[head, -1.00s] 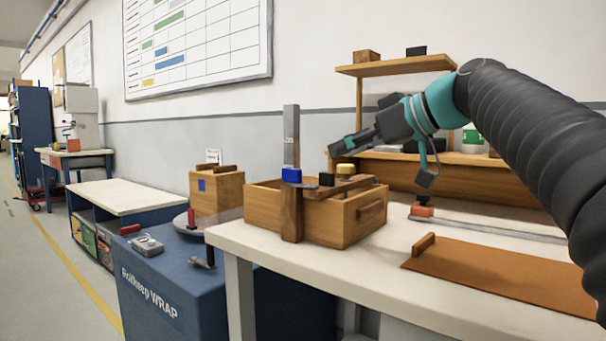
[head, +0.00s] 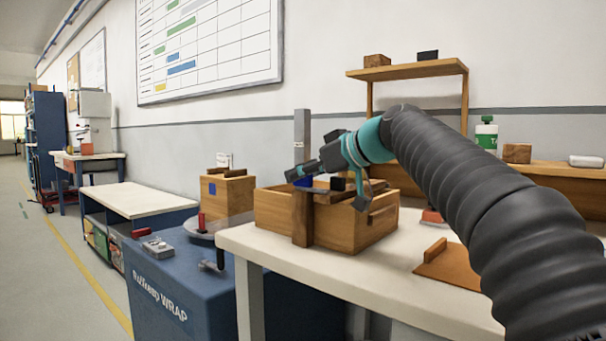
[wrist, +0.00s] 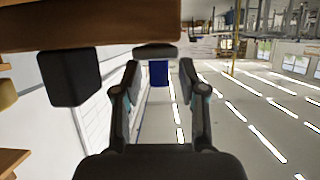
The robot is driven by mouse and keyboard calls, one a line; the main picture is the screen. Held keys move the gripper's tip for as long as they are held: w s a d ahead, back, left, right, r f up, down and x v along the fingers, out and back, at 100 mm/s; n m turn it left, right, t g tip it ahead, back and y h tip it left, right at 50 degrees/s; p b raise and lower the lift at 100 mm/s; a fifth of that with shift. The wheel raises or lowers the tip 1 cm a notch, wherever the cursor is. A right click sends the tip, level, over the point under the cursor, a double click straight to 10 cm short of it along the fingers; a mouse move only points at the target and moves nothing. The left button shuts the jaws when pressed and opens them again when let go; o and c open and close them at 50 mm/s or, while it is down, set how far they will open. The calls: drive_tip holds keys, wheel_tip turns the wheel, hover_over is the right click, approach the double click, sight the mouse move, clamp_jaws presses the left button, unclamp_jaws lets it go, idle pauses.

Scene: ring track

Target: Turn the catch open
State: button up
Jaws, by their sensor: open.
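The catch is on the front of a wooden box (head: 345,235) on the bench. I take its blue tab (head: 303,182) and the dark bar (head: 325,196) beside it to be the catch's parts. In the head view my gripper (head: 296,174) is right at the blue tab, which it partly covers. In the wrist view my gripper (wrist: 159,80) is open, and the blue tab (wrist: 158,73) shows between its two fingers with clear gaps on both sides. Whether the tab is within finger depth I cannot tell. A black block (wrist: 70,78) lies left of the fingers.
A grey post (head: 302,130) rises behind the catch. A wooden beam (wrist: 90,25) runs close across the top of the wrist view. A smaller wooden box (head: 228,195) and a blue cabinet (head: 170,285) stand to the left. A brown board (head: 455,268) lies on the bench.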

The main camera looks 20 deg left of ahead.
drive_tip(key=shift+w+a+f, duration=0.1)
drive_tip(key=shift+a, duration=0.05)
clamp_jaws()
